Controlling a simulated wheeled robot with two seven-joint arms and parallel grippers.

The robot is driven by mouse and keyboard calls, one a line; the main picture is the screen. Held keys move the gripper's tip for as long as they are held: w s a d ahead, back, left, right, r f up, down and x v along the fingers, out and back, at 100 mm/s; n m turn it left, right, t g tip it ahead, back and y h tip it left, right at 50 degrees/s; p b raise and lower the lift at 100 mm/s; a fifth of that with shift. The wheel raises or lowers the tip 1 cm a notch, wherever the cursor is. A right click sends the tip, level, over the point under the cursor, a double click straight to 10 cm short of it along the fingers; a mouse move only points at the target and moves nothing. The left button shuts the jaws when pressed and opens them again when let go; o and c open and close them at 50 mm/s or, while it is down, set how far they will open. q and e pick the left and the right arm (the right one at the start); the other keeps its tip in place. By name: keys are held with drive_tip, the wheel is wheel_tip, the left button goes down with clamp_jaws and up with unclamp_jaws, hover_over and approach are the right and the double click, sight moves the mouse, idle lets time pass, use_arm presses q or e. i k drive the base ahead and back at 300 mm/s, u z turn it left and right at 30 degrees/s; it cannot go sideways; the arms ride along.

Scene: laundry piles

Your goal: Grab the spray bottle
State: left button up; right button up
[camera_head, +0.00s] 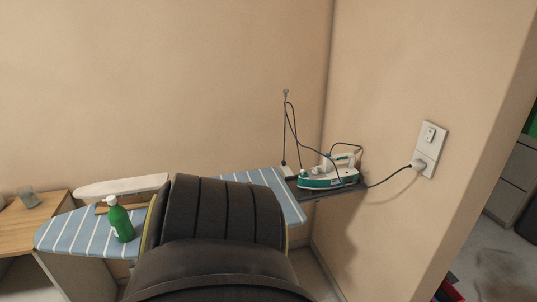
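A green spray bottle (121,224) stands upright on the left part of the blue-and-white striped ironing board (75,232). Its top is lighter, and details of the nozzle are too small to tell. Nothing is touching the bottle that I can see. Neither my left nor my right gripper shows in the head view. A large dark ribbed shape, perhaps part of my own body, hides the middle of the board just right of the bottle.
A white and teal iron (327,178) rests at the board's right end, its cord running to a wall outlet (427,149). A wooden table (30,227) with a glass (28,197) stands at left. A small white board (121,187) lies behind the bottle.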

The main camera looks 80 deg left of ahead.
sight(119, 217)
drive_tip(key=z, duration=0.05)
drive_tip(key=k, duration=0.15)
drive_tip(key=u, duration=3.75)
